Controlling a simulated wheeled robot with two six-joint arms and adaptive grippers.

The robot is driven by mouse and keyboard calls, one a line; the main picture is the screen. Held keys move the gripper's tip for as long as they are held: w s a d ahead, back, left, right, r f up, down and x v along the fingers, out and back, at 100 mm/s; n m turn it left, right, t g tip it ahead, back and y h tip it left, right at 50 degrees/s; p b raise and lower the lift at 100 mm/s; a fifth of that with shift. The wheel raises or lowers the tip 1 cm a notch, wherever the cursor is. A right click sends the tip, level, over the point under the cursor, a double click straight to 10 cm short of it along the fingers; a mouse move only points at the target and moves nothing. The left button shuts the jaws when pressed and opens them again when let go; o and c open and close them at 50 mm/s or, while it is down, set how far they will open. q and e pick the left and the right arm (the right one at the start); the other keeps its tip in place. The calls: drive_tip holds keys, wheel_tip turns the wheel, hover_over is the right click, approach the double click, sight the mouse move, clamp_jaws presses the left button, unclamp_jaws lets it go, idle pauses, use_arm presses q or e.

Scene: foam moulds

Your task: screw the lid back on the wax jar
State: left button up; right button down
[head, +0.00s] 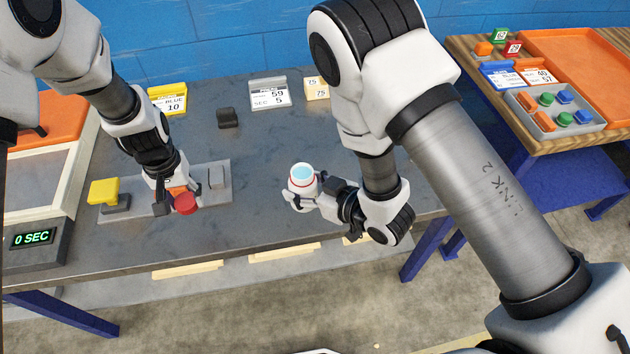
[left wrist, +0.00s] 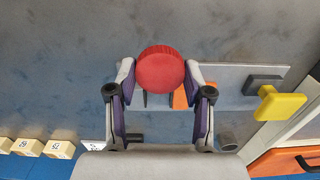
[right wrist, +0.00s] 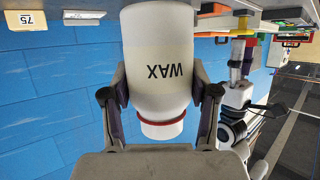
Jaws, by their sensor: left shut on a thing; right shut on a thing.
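The wax jar (head: 302,187) is white with a red ring near its neck. Its open top faces up and shows pale blue inside. My right gripper (head: 303,196) is shut around the jar's body and holds it up at the middle of the head view. In the right wrist view the jar (right wrist: 158,60) appears upside down, with the word WAX readable. The red round lid (head: 186,204) is in my left gripper (head: 174,200), to the left of the jar and apart from it. The left wrist view shows the lid (left wrist: 160,70) between both fingertips.
Below the left gripper lies a grey plate (head: 222,172) with a yellow-topped piece (head: 103,191) and an orange piece. A display box (head: 32,240) reads 0 SEC at left. Label cards (head: 269,93) and a dark block (head: 227,118) stand behind. A side table holds an orange tray (head: 570,45).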

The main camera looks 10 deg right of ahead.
drive_tip(key=shift+d, duration=0.1)
